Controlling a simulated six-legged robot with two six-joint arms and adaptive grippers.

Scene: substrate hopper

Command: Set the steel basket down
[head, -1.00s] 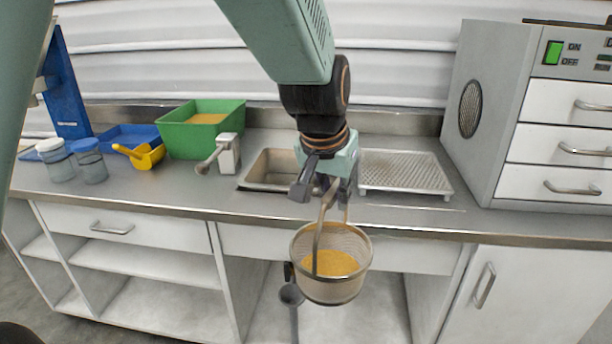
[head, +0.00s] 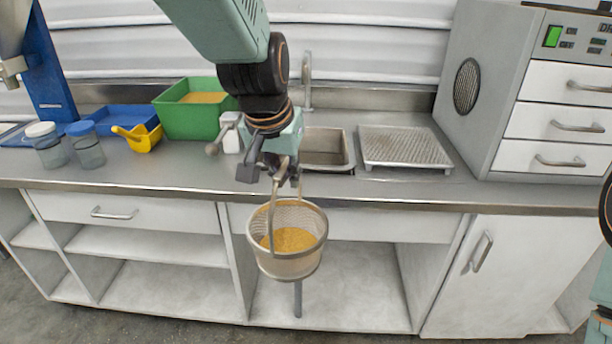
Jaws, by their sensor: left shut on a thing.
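The steel basket (head: 287,262) is a round mesh basket with a tall handle and yellow-orange grains (head: 289,240) inside. It hangs upright in front of the counter's front edge, below the countertop level in the picture. My left gripper (head: 273,180) is shut on the top of the basket's handle, above the basket. Part of my right arm shows at the right edge; its gripper is not in view.
The counter (head: 400,186) holds a sink (head: 327,148), a perforated drain tray (head: 405,148), a green bin (head: 190,118), a yellow scoop (head: 144,138), a blue tray (head: 118,117) and lidded jars (head: 85,146). A drawer cabinet (head: 470,90) stands right. Bare counter lies along the front.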

